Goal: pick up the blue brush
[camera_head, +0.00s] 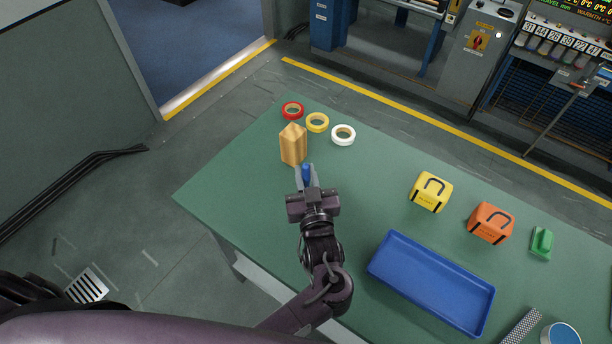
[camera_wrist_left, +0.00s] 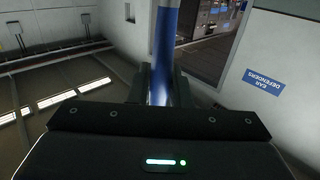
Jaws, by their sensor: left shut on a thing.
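The blue brush (camera_head: 306,173) shows in the head view as a short blue piece between the fingertips of my left gripper (camera_head: 306,178). My left gripper is shut on it. In the left wrist view the blue brush (camera_wrist_left: 164,45) runs upward out of the picture from between the dark fingers (camera_wrist_left: 160,85); its far end is out of frame. In the head view the gripper is over the green table, just in front of a wooden block; I cannot tell how high the brush is above the table. My right gripper is not in view.
On the green table (camera_head: 250,180) stand a wooden block (camera_head: 293,147), red (camera_head: 292,103), yellow (camera_head: 325,125) and white (camera_head: 351,139) tape rolls. To the right are a yellow box (camera_head: 429,200), orange box (camera_head: 491,228), green item (camera_head: 542,244) and blue tray (camera_head: 393,237).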

